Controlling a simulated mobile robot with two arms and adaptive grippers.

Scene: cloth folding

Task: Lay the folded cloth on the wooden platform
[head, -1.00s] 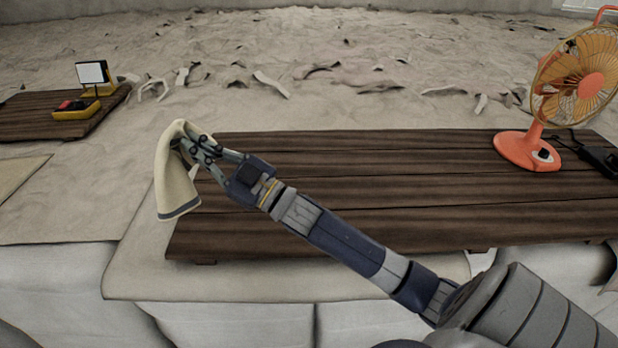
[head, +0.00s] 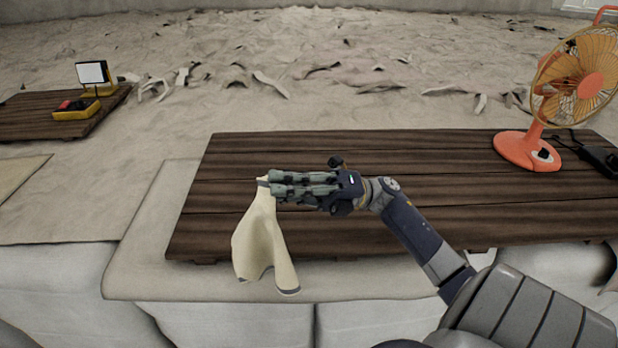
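A cream cloth with a grey hem (head: 262,245) hangs from my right gripper (head: 268,186) in the head view. The gripper is shut on the cloth's top end, and the cloth droops below it in loose folds. The cloth hangs in front of the near left part of the dark wooden platform (head: 420,185), its lower end overlapping the platform's front edge in the picture. I cannot tell whether it touches the platform. My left gripper is not in view.
An orange fan (head: 522,150) stands at the platform's right end, with a dark object (head: 600,160) beside it. A smaller wooden platform (head: 30,120) at the far left bears a yellow device (head: 76,110) and a work light (head: 92,74). The main platform's middle is clear.

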